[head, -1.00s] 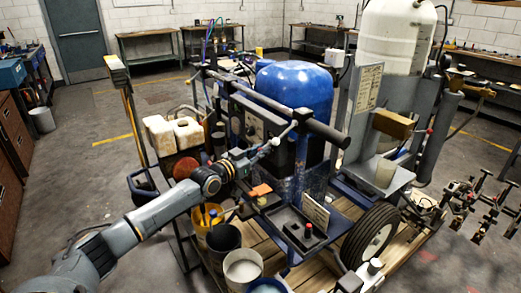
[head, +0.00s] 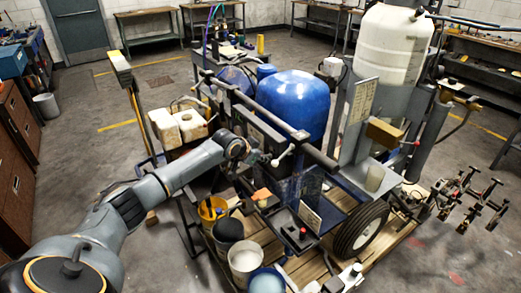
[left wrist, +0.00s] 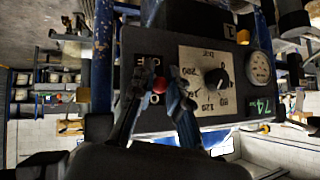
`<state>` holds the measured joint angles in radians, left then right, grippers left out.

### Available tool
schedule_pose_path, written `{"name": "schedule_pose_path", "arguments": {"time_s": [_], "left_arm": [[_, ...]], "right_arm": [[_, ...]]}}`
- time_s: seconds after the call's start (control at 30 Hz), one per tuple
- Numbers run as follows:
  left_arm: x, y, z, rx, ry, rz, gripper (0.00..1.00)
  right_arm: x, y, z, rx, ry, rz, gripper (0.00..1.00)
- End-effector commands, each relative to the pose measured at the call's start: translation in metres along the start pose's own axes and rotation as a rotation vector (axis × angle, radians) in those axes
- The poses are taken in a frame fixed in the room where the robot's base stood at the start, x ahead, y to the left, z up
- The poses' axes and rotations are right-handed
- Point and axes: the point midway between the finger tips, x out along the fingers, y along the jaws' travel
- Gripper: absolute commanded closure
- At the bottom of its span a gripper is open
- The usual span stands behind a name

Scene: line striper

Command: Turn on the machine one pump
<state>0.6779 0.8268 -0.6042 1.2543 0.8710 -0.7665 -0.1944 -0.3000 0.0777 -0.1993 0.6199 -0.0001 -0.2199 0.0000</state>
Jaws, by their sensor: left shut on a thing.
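The machine is a wheeled cart with a blue tank (head: 293,103) in the middle of the head view. In the left wrist view its dark control panel (left wrist: 150,45) fills the centre and appears turned. The panel has an ON/OFF label and a small red-tipped switch (left wrist: 160,85). Beside it are a black knob (left wrist: 217,78) on a numbered plate and a round gauge (left wrist: 259,67). In the head view my left gripper (head: 260,158) is small and partly hidden against the machine.
A dark horizontal bar (head: 270,122) and a grey lever (head: 284,155) are close to my left gripper. Buckets, including a white one (head: 245,258), stand on the wooden deck below. A wheel (head: 361,229) is at the right.

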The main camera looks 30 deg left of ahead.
Motion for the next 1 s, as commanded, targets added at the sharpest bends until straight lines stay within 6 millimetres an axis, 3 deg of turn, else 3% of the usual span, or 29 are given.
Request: {"name": "schedule_pose_path", "arguments": {"time_s": [0.03, 0.23, 0.77, 0.8, 0.9, 1.0], "left_arm": [[-0.004, -0.002, -0.007, 0.004, -0.017, 0.000, 1.00], [-0.003, -0.003, -0.007, 0.022, -0.080, 0.004, 1.00], [-0.002, -0.003, -0.007, 0.029, -0.104, 0.006, 1.00], [-0.002, -0.003, -0.007, 0.029, -0.103, 0.006, 0.83], [-0.002, -0.003, -0.007, 0.029, -0.103, 0.006, 0.62], [-0.002, -0.002, -0.006, 0.029, -0.105, 0.007, 0.61]], "right_arm": [[-0.009, 0.000, -0.001, 0.000, 0.000, 0.000, 0.60], [-0.017, 0.000, -0.002, -0.001, 0.000, 0.000, 0.60], [-0.019, 0.001, -0.002, -0.002, 0.000, 0.001, 0.60], [-0.019, 0.001, -0.002, -0.002, 0.000, 0.001, 0.60], [-0.019, 0.002, -0.002, -0.002, 0.000, 0.002, 0.60], [-0.019, 0.002, -0.002, -0.003, 0.000, 0.002, 0.60]]}}
